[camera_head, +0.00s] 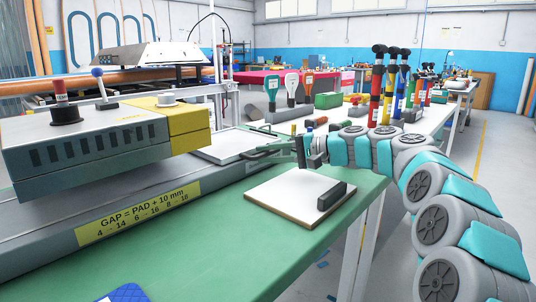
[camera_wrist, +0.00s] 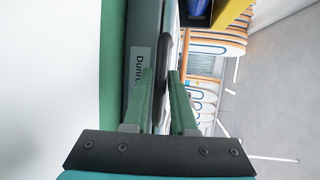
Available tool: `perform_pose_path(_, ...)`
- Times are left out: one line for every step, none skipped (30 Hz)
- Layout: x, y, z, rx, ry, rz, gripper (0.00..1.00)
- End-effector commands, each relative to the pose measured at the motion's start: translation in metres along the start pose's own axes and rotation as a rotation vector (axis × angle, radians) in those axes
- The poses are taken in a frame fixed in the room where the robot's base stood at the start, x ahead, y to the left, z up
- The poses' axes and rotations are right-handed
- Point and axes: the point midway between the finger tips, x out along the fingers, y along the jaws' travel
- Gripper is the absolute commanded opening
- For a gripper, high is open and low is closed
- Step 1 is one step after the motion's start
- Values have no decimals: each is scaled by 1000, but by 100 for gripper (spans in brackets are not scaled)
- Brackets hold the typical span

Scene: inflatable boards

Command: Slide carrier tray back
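A flat white tray (camera_head: 232,146), which looks like the carrier tray, lies on the grey bed of the press, right of the yellow-ended head. My gripper (camera_head: 262,149) is at its right side, low over the bed, with green fingers pointing left. In the wrist view my gripper (camera_wrist: 161,72) shows two fingers with a gap between their tips. A dark curved piece (camera_wrist: 166,45), perhaps a tray handle, shows in line with the gap. I cannot tell whether the fingers touch it. The tray's front is partly hidden by the fingers.
The grey and yellow press head (camera_head: 100,140) overhangs the bed at left. A white board (camera_head: 290,195) with a dark block (camera_head: 331,196) lies on the green bench (camera_head: 215,250) in front of my arm. Several coloured pumps stand on the bench behind.

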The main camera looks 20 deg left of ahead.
Motion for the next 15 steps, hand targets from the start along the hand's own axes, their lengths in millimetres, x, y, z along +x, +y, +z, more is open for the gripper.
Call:
perform_pose_path(0, 0, 0, 0, 0, 0, 18)
perform_pose_path(0, 0, 0, 0, 0, 0, 14)
perform_pose_path(0, 0, 0, 0, 0, 0, 10)
perform_pose_path(0, 0, 0, 0, 0, 0, 7)
perform_pose_path(0, 0, 0, 0, 0, 0, 3)
perform_pose_path(0, 0, 0, 0, 0, 0, 0)
perform_pose_path(0, 0, 0, 0, 0, 0, 0)
perform_pose_path(0, 0, 0, 0, 0, 0, 0)
perform_pose_path(0, 0, 0, 0, 0, 0, 0)
perform_pose_path(0, 0, 0, 0, 0, 0, 0)
perform_pose_path(0, 0, 0, 0, 0, 1, 0)
perform_pose_path(0, 0, 0, 0, 0, 1, 0)
perform_pose_path(0, 0, 0, 0, 0, 1, 0)
perform_pose_path(0, 0, 0, 0, 0, 1, 0)
perform_pose_path(0, 0, 0, 0, 0, 1, 0)
